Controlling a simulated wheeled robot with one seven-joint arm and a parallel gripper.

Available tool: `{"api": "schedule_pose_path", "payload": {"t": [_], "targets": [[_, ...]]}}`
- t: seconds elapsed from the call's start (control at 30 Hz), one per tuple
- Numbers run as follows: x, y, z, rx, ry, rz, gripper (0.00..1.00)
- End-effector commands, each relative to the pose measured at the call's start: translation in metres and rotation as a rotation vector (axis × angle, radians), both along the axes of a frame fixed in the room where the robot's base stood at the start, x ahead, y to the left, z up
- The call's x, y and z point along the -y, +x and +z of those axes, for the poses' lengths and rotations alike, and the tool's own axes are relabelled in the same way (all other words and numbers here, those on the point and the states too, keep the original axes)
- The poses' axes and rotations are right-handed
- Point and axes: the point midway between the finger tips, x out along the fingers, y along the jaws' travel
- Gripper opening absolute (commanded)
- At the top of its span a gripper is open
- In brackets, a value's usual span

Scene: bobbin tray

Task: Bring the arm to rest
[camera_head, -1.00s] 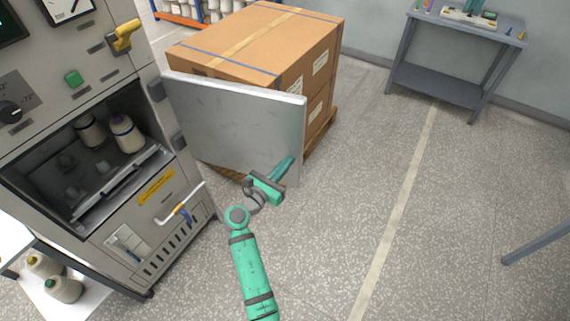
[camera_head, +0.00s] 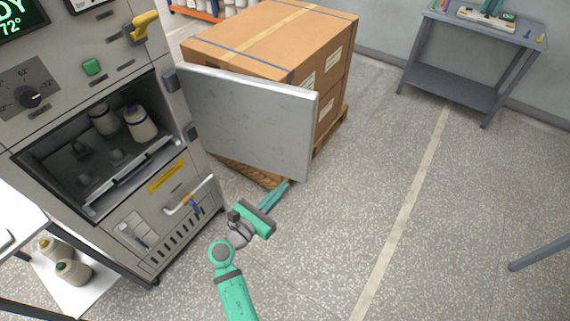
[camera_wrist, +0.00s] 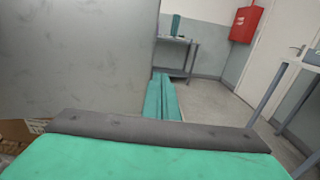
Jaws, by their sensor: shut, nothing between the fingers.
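My gripper (camera_head: 279,190) is in front of the lower edge of the open grey oven door (camera_head: 255,120) in the head view. Its teal fingers are together with nothing between them. In the wrist view the shut fingers (camera_wrist: 161,98) point ahead past the edge of the grey door panel (camera_wrist: 75,60). My green arm is folded low at the bottom middle of the head view.
The oven cabinet (camera_head: 150,225) stands open at left, with bobbins (camera_head: 140,124) on its tray. A pallet of cartons (camera_head: 285,35) is behind the door. A grey table (camera_head: 465,95) stands at back right.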

Motion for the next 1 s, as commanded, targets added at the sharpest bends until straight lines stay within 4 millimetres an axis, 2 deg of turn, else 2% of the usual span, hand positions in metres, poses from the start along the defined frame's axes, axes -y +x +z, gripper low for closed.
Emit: {"api": "schedule_pose_path", "payload": {"t": [0.27, 0.37, 0.47, 0.6, 0.7, 0.83, 1.0], "targets": [[0.000, -0.003, -0.003, 0.001, 0.011, 0.003, 0.00], [0.000, -0.010, -0.018, 0.004, 0.074, 0.030, 0.00], [0.000, -0.028, -0.048, 0.016, 0.214, 0.076, 0.00], [-0.004, -0.065, -0.094, 0.054, 0.504, 0.136, 0.00], [-0.009, -0.095, -0.119, 0.092, 0.724, 0.159, 0.00], [-0.019, -0.137, -0.141, 0.151, 1.016, 0.166, 0.00], [-0.031, -0.194, -0.150, 0.247, 1.398, 0.132, 0.00]]}}
